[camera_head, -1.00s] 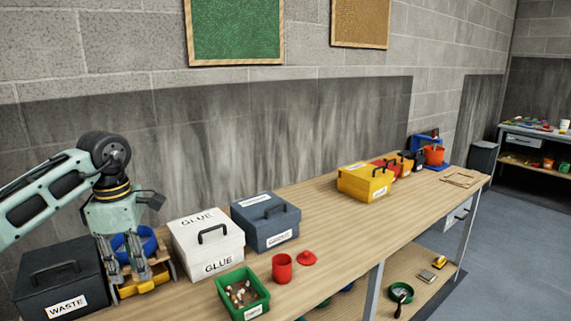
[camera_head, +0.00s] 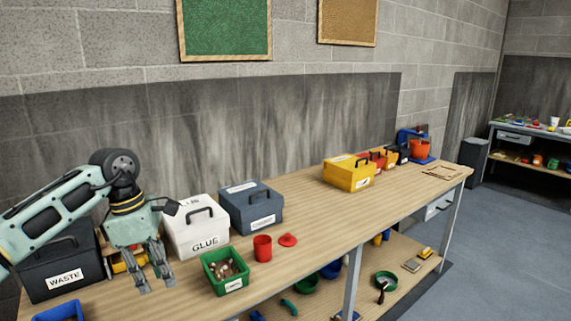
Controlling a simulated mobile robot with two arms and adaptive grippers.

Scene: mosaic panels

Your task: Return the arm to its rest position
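My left gripper (camera_head: 156,285) hangs from its arm at the left of the head view, fingers pointing down over the workbench (camera_head: 318,217). Its two fingers are spread apart with nothing seen between them. It is in front of the white GLUE box (camera_head: 183,240) and left of the green bin (camera_head: 213,284). My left arm crosses in front of the dark WASTE box (camera_head: 50,288). My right gripper is not in the picture.
A grey-blue box (camera_head: 239,218), red cup (camera_head: 263,249) and red lid (camera_head: 287,240) stand nearby. A blue container (camera_head: 60,311) is at the bottom left edge. A yellow box (camera_head: 347,182) sits farther along. The bench middle is clear.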

